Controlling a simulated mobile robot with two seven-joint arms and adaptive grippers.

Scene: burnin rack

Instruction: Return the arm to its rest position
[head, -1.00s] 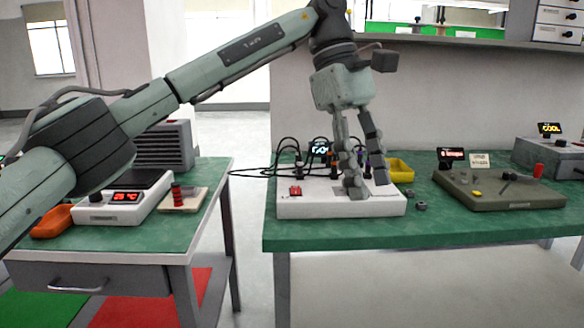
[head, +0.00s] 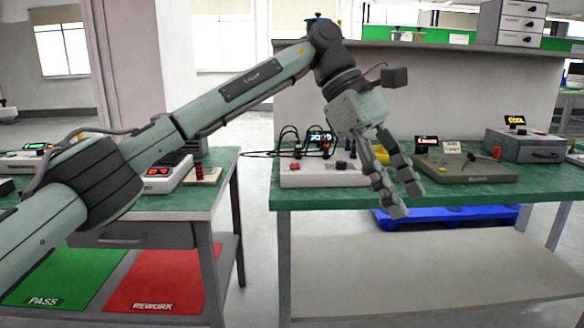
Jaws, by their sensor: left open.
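My left gripper (head: 402,192) hangs from the left arm in the head view, in front of the front edge of the right green-topped bench (head: 460,196). Its fingers point down and slightly right, are apart, and show nothing between them. The white board unit (head: 292,176) with black cables and a red part stands on that bench, left of and behind the gripper. My right gripper does not show.
A grey-olive fixture (head: 465,172) and a grey box with a COOL display (head: 525,145) stand further right. The left bench holds a white unit with a red display (head: 165,174). Green PASS (head: 60,279) and red REWORK (head: 155,280) areas lie below. A blue pallet (head: 440,217) lies behind the right bench.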

